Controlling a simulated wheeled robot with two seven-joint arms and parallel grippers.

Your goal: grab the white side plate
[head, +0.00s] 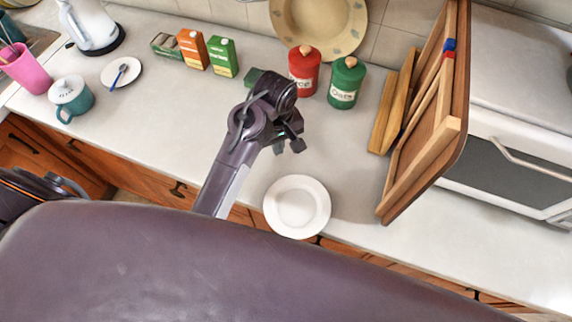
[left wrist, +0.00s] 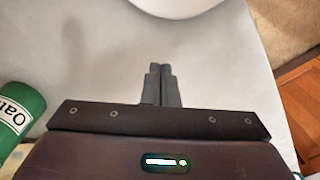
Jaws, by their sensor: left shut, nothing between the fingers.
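The white side plate (head: 297,207) lies flat on the pale counter, near its front edge. Its rim also shows at the top of the left wrist view (left wrist: 178,6), beyond my fingertips. My left gripper (head: 297,146) is above the counter, behind the plate in the head view and apart from it. In the left wrist view its two fingers (left wrist: 160,70) are together with nothing between them. My right gripper is not in either view.
A green canister (head: 346,84) and a red canister (head: 304,72) stand behind my left gripper. Wooden boards (head: 425,125) lean upright to the right of the plate. Cartons (head: 193,48), a teal mug (head: 72,98) and a small saucer (head: 133,66) are farther left. The counter around the plate is clear.

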